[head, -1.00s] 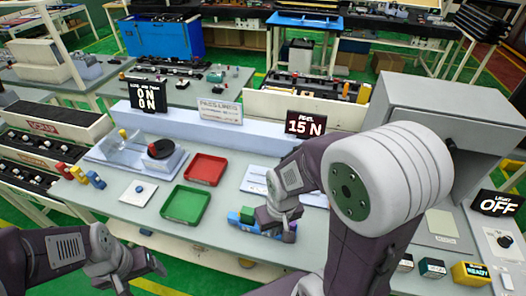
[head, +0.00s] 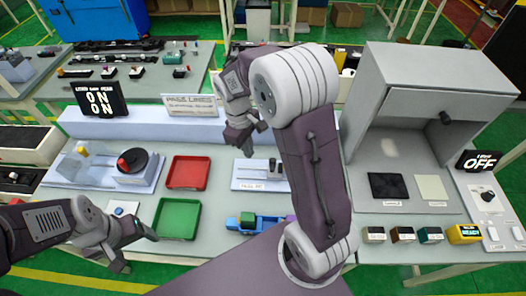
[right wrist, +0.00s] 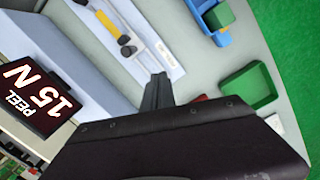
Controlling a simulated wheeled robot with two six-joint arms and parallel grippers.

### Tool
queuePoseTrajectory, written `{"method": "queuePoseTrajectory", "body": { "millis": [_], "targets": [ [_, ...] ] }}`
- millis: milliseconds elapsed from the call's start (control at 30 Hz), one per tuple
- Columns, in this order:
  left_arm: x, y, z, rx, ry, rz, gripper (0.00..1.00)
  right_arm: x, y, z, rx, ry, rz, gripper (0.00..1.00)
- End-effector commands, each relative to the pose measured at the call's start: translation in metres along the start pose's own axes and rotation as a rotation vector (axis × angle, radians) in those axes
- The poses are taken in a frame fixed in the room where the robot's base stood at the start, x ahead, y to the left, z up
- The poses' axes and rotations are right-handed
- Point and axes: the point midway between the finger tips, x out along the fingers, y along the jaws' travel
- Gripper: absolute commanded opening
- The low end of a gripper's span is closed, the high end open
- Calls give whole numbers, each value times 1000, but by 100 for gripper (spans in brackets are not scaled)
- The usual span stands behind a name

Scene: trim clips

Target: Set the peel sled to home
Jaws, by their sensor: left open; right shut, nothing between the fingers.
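The peel station (head: 247,184) is a pale plate behind the front of the bench, with dark upright parts (head: 272,165) at its right end. In the right wrist view its white plate (right wrist: 165,60) carries a slim rail, a yellow piece (right wrist: 106,22) and a dark-and-grey slider (right wrist: 128,47), which looks like the peel sled. My right gripper (head: 243,150) is shut and empty above the station's left part; its fingertips (right wrist: 158,80) appear beside the plate's end, apart from the slider. My left gripper (head: 140,253) is open and empty near the front left edge.
Red tray (head: 187,172) and green tray (head: 177,219) lie left of the station. A blue holder with a green block (head: 247,221) stands in front. A grey hood (head: 425,85) is at right. The PEEL 15 N sign (right wrist: 38,98) stands behind the station.

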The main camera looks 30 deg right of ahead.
Motion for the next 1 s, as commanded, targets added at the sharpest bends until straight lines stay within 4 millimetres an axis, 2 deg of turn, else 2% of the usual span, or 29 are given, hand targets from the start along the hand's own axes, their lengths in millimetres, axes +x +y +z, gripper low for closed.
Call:
{"method": "queuePoseTrajectory", "body": {
  "millis": [33, 133, 300, 767, 867, 1000],
  "targets": [
    [-10, 0, -1, 0, 0, 0, 76, -7, 9, -8, -35, -20, 1, 0],
    [-24, 0, -3, 0, 0, 0, 76, -11, 27, -24, -114, -69, 1, 0],
    [-38, 1, -4, 0, 1, 0, 76, -3, 45, -41, -188, -132, -7, 0],
    [-38, 1, -4, 0, 0, 0, 76, 4, 50, -45, -202, -147, -8, 0],
    [-41, 1, -4, 0, 0, 0, 76, 12, 50, -43, -202, -148, -9, 0],
    [-48, 1, -5, 0, 0, 0, 76, 37, 50, -38, -202, -151, -11, 0]
  ]
}}
